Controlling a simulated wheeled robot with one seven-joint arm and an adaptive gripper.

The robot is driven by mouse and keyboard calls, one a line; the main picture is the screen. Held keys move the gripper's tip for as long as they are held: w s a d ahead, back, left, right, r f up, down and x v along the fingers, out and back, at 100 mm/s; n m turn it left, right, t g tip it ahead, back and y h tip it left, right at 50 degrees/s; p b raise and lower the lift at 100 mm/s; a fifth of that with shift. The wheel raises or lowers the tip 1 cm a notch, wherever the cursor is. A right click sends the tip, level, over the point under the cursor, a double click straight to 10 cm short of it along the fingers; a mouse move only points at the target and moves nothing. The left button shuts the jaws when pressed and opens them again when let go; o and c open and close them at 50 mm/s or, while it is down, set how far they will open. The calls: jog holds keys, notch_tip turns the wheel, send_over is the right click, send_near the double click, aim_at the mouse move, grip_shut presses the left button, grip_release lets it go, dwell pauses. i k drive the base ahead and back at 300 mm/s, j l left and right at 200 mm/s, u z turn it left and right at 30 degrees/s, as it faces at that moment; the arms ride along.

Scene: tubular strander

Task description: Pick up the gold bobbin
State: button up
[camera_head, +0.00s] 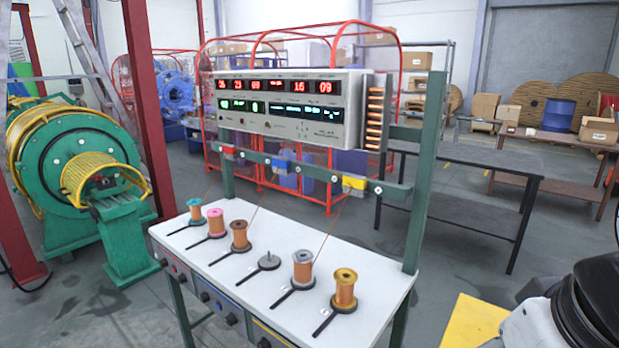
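The gold bobbin (345,289) stands upright at the right end of a row on the white bench top (378,262). It has gold flanges and copper-coloured windings, and sits on a dark round holder with a handle pointing to the front left. A silver-flanged bobbin (303,268) stands close to its left. My gripper is not in view; only a black and white part of my arm shows at the lower right edge, right of the bench and apart from the bobbin.
Farther left are an empty dark holder (268,261), a brown bobbin (240,236), a pink one (216,223) and a teal one (195,210). A green post (426,180) rises behind the gold bobbin, supporting a display panel (290,103). Space above the bobbin looks clear.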

aim_at(345, 288)
jog(key=i+j+z, duration=0.2)
jog(key=j, duration=0.2)
jog(key=i+j+z, duration=0.25)
jog(key=j, duration=0.15)
jog(key=j+z, duration=0.2)
jog(key=j, duration=0.2)
jog(key=i+j+z, duration=0.1)
jog(key=j+z, duration=0.15)
jog(key=j, duration=0.15)
